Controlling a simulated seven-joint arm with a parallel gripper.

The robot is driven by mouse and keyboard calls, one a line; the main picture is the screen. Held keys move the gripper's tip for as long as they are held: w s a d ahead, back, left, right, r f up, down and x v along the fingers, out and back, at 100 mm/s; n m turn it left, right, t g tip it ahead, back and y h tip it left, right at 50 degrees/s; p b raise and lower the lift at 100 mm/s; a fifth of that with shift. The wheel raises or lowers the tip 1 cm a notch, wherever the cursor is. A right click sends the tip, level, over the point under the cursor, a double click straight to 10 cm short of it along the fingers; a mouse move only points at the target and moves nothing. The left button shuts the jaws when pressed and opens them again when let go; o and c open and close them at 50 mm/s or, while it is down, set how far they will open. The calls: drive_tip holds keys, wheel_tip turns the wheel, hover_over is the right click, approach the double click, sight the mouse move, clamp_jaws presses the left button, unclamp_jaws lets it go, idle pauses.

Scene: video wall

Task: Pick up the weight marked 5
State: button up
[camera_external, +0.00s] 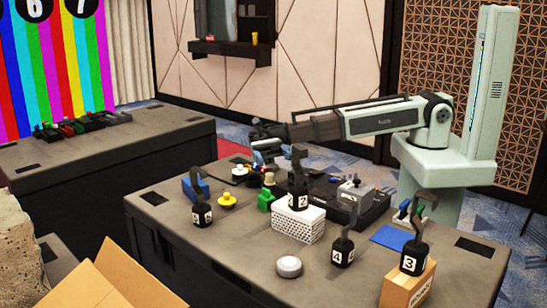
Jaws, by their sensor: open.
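Several black weights with hooked tops and white number tags are on the dark table. A black weight (203,212) stands at the table's left part; its tag is too small to read surely, so I cannot tell whether it is the 5. The weight marked 2 (298,193) is on a white perforated block. The weight marked 4 (343,248) stands on the table near the front. The weight marked 3 (412,258) is on a wooden block. My gripper (264,158) is open, above the table's far side, behind and right of the left weight; its fingertips are partly unclear.
The white block (297,224) and wooden block (407,287) rise from the table. A blue box (195,186), yellow button (227,201), green object (265,200) and white round button (289,267) are around the weights. A cardboard box (108,280) is at front left.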

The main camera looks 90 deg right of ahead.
drive_tip(key=w+d+f+m+t+h, duration=0.2)
drive_tip(key=w+m+t, duration=0.2)
drive_tip(key=w+t, duration=0.3)
drive_tip(key=w+d+f+m+t+h, duration=0.1)
drive_tip(key=w+d+m+t+h, duration=0.1)
drive_tip(key=w+m+t, duration=0.45)
drive_tip(key=n+t, duration=0.1)
drive_tip(key=n, duration=0.1)
hover_over(199, 198)
drive_tip(key=w+a, duration=0.1)
drive_tip(key=shift+w, duration=0.2)
clamp_jaws()
idle(0.5)
